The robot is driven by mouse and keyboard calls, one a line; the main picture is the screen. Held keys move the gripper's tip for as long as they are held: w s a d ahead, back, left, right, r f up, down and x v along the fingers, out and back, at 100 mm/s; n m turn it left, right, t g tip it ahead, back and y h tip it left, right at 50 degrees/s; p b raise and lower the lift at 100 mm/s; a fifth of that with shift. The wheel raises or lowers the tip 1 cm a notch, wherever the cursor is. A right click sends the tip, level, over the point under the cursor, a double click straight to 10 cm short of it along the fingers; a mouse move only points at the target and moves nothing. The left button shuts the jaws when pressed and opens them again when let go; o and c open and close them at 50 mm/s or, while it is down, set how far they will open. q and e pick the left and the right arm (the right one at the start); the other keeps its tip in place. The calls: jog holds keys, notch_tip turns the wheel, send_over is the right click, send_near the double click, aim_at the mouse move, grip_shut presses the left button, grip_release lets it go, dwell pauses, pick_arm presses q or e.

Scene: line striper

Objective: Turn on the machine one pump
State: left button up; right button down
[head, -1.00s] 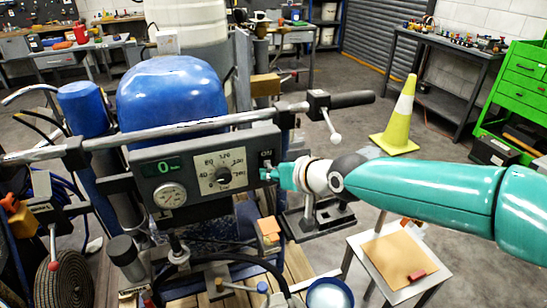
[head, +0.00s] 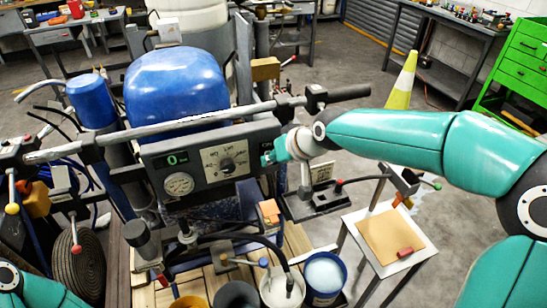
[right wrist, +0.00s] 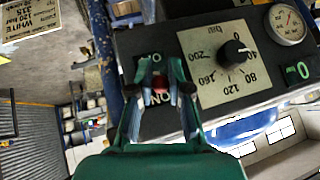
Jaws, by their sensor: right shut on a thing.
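The striper's control panel (head: 192,187) has a green 0 readout, a round gauge (head: 179,184) and a dial knob (head: 227,165). My right gripper (head: 268,158) is at the panel's right end and hides the switch there in the head view. In the right wrist view its fingers (right wrist: 161,90) are closed around a small red-tipped switch (right wrist: 160,84), between lettering on both sides. That view is upside down, and I cannot tell for sure which way the switch is set. A part of my left arm shows at the bottom left; its gripper is out of view.
A handlebar (head: 190,122) runs above the panel, with a blue tank (head: 177,85) behind it. Buckets, including a blue one (head: 325,278), stand below. A small table (head: 385,248) is at right, with a yellow cone (head: 402,82) behind.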

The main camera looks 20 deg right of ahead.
jog(key=c, duration=1.1)
grip_release()
jog(key=shift+w+r, duration=0.1)
jog(key=shift+w, duration=0.05)
jog(key=v, duration=1.2)
jog(key=shift+d, duration=0.15)
